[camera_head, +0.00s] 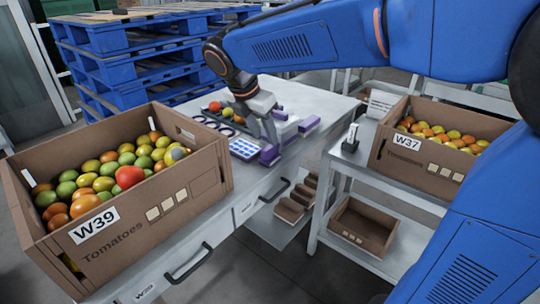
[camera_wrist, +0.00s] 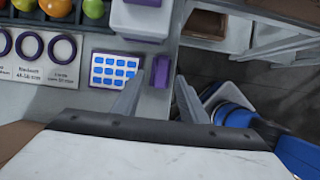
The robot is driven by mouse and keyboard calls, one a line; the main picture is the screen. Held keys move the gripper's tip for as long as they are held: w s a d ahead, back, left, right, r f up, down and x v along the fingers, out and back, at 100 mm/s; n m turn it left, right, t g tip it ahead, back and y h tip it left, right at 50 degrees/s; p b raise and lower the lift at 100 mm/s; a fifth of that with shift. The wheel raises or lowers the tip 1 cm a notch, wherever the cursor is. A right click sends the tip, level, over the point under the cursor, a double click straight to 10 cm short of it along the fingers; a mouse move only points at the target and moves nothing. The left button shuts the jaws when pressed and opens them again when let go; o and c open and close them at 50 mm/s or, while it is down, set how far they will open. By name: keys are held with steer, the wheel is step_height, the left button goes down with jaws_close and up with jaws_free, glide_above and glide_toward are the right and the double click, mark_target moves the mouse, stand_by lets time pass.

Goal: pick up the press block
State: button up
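A small purple block, which I take to be the press block (camera_wrist: 162,72), stands on the grey bench right of a white tray with blue cells, in the wrist view. It also shows in the head view as a purple block (camera_head: 268,155) by the bench's front edge. My gripper (camera_wrist: 160,80) is open, with its two fingers apart and the purple block showing between their tips. Whether the fingers are at its height or above it I cannot tell. In the head view my gripper (camera_head: 268,136) points down over the bench, partly in front of nearby white and purple items.
The blue-celled tray (camera_head: 243,148) lies left of the block. White units with purple bases (camera_wrist: 145,20) stand close by. Sizing rings (camera_wrist: 62,48) and several tomatoes lie further left. A W39 tomato carton (camera_head: 200,190) stands on the bench; a W37 carton (camera_head: 425,178) stands right.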

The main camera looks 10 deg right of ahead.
mark_target(270, 146)
steer(key=shift+x, duration=3.25)
steer(key=shift+d, duration=0.1)
steer(key=c, duration=0.8)
